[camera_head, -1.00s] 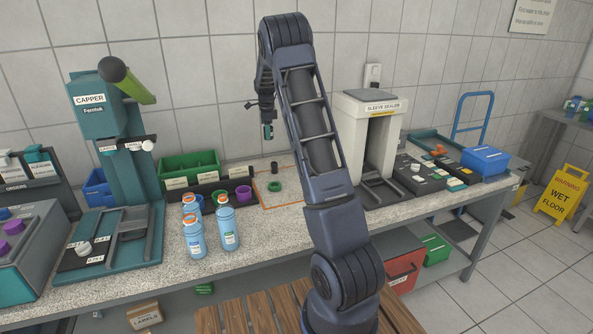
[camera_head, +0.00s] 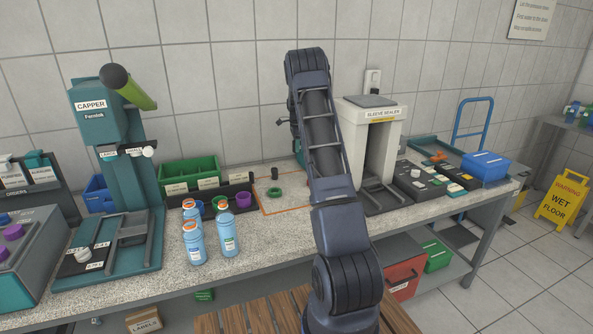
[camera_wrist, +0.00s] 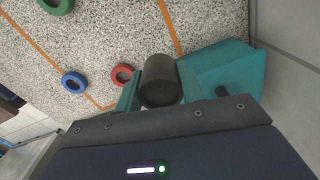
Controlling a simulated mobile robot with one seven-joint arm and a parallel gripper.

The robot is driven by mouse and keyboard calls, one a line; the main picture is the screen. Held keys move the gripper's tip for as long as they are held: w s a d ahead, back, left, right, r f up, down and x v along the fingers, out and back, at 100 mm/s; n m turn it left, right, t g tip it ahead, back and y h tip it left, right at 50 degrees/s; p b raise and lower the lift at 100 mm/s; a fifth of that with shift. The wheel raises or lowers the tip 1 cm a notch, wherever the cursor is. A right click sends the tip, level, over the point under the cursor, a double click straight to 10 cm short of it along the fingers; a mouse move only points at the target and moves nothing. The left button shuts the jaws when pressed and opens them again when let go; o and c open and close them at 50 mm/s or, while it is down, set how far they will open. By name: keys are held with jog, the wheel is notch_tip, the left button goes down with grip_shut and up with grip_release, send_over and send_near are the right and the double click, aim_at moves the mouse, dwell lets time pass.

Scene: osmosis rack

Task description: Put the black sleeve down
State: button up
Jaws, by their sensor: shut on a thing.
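The black sleeve (camera_wrist: 160,82) is a short dark cylinder between the teal fingers of my gripper (camera_wrist: 160,90) in the wrist view. My gripper is shut on it. Speckled counter shows below and around it; I cannot tell whether the sleeve touches the counter. In the head view my arm hides most of the gripper and the held sleeve.
A blue ring (camera_wrist: 73,81) and a green ring (camera_wrist: 56,4) lie farther left. In the head view another black cylinder (camera_head: 274,173) stands behind the green ring. The sleeve sealer (camera_head: 384,135) stands right of my arm. Bottles (camera_head: 227,232) stand at the front left.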

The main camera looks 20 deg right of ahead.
aim_at(296, 174)
notch_tip(296, 174, down, 13)
jog(key=shift+r, duration=0.1)
dwell(0.5)
jog(key=shift+f, duration=0.2)
jog(key=o, duration=0.9)
jog(key=shift+o, duration=0.2)
jog(key=shift+r, duration=0.1)
